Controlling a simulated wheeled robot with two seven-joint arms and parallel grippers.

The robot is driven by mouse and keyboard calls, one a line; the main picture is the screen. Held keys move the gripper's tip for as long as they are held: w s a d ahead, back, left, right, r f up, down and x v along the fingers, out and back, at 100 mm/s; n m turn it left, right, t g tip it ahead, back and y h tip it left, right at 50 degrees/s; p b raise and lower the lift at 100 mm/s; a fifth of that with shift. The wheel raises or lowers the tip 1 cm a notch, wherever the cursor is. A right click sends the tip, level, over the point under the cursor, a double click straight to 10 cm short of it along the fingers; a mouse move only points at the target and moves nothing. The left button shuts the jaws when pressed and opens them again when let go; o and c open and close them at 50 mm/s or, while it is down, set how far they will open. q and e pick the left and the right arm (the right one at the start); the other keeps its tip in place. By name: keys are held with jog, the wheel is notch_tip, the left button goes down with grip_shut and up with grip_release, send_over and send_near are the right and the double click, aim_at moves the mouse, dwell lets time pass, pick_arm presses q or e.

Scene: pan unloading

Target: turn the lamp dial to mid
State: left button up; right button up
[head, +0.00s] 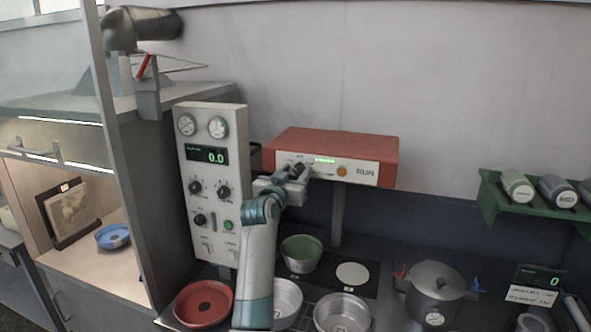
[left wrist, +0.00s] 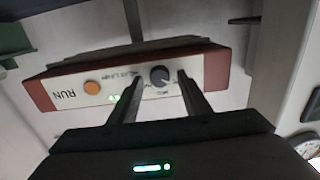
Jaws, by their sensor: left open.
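The lamp is a red box (head: 340,143) with a pale front panel, mounted on a post at the back. In the left wrist view the lamp (left wrist: 214,68) appears upside down, and its dark round dial (left wrist: 159,76) shows between my finger tips. My left gripper (head: 299,171) is in front of the left part of the panel and hides most of the dial in the head view. In the left wrist view the gripper (left wrist: 161,80) is open, one finger on each side of the dial; I cannot tell whether they touch it. My right gripper is not in view.
An orange button (head: 342,171) sits right of the dial. A grey control panel (head: 213,150) with several knobs stands close on the left. Below are a green bowl (head: 302,262), a red pan (head: 203,305), metal pans and a lidded pot (head: 436,283). A green shelf (head: 490,205) is at the right.

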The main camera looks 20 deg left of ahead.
pick_arm(q)
jog(key=shift+w, duration=0.15)
jog(key=c, duration=1)
jog(key=shift+c, duration=0.2)
